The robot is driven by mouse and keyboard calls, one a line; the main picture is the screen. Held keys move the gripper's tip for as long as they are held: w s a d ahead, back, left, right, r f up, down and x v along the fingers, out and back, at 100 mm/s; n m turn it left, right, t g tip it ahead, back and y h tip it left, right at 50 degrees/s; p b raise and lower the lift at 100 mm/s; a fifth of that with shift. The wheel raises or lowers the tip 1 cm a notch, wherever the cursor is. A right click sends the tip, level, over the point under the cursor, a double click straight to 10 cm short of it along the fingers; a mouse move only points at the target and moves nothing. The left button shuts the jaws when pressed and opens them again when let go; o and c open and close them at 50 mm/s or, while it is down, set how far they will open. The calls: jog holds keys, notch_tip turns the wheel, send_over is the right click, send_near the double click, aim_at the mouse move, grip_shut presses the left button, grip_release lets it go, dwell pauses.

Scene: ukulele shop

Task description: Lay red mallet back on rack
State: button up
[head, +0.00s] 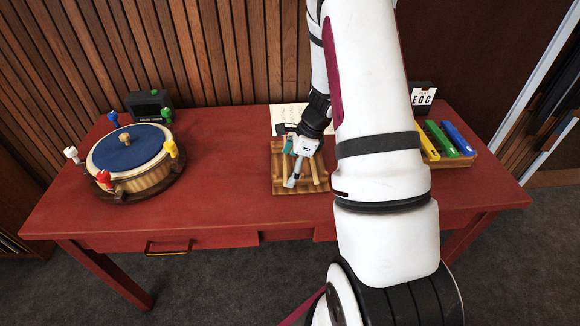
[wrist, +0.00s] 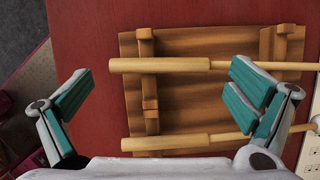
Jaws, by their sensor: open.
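A wooden rack (head: 287,189) lies on the red table under my gripper (head: 293,166); it also shows in the wrist view (wrist: 190,112). Two mallets lie across it with light wooden handles, an upper one (wrist: 160,65) and a lower one (wrist: 170,142). My gripper (wrist: 160,95) is open above the rack. Its teal-padded fingers are spread to either side, with nothing clearly held between them.
A round drum (head: 130,178) with a blue top and coloured pegs stands on the table (head: 225,190) at left, before a black box (head: 150,105). A tray of coloured bars (head: 441,140) and an EGC sign (head: 423,98) stand at right. Sheet paper (head: 284,117) lies behind the rack.

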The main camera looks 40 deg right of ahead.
jog(key=v, duration=1.2)
jog(key=shift+a, duration=0.1)
jog(key=s+a+r+n, duration=0.3)
jog(key=a+r+n, duration=0.3)
jog(key=a+r, duration=0.15)
jog(key=s+a+r+n, duration=0.3)
jog(key=a+r+n, duration=0.3)
jog(key=a, duration=0.2)
jog(key=s+a+r+n+h, duration=0.1)
jog(key=s+a+r+n, duration=0.1)
jog(key=s+n, duration=0.4)
jog(key=s+a+r+n+t+h, duration=0.1)
jog(key=s+a+r+n+h, duration=0.1)
jog(key=s+a+n, duration=0.3)
jog(key=s+r+n, duration=0.1)
jog(key=s+n, duration=0.1)
jog(key=s, duration=0.1)
jog(key=shift+r+n+t+p, duration=0.3)
jog(key=shift+p, duration=0.05)
